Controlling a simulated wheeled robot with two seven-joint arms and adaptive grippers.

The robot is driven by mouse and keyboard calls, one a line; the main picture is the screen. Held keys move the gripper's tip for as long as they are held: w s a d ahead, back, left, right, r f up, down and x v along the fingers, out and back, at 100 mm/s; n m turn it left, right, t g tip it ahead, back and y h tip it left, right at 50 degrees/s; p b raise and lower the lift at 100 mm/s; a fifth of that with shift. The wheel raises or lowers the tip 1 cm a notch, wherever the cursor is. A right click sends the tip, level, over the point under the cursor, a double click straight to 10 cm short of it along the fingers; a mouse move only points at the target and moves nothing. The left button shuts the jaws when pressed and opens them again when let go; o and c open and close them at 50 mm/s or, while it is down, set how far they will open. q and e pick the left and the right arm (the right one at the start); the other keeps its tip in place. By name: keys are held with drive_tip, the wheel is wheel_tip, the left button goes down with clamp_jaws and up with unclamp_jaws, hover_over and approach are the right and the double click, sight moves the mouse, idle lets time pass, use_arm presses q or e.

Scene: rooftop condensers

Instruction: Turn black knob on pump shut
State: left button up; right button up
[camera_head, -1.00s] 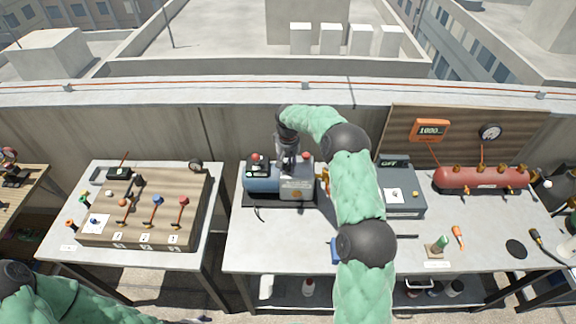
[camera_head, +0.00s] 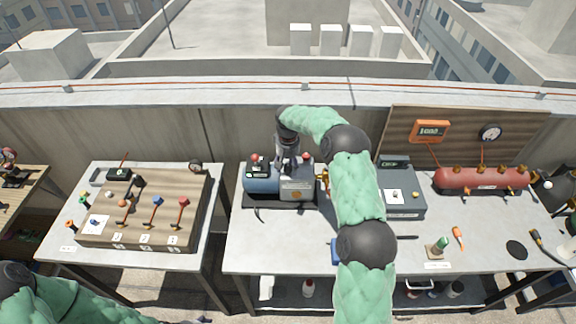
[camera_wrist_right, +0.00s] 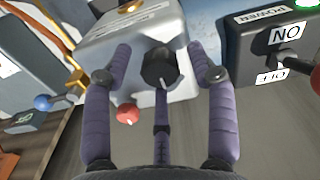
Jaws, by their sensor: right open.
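The pump (camera_head: 262,184), with a blue cylindrical body and a grey box, sits on the middle bench. Its black knob (camera_wrist_right: 158,68) has a white pointer mark and is on the grey housing (camera_wrist_right: 108,52) in the right wrist view. My right gripper (camera_wrist_right: 160,60) is open, with a purple finger on each side of the knob and visible gaps to it. In the head view my right gripper (camera_head: 288,155) is over the pump from above, and the knob cannot be made out there.
A red-tipped lever (camera_wrist_right: 128,114) is close to the left finger. A labelled switch plate (camera_wrist_right: 285,32) is at the right of the wrist view. A grey scale-like unit (camera_head: 403,198) and a red tank (camera_head: 482,178) stand on the bench (camera_head: 290,245). Its front is mostly clear.

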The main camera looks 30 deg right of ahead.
sight(288, 166)
wheel_tip(288, 166, up, 12)
idle(0.6)
drive_tip(key=shift+f, duration=0.1)
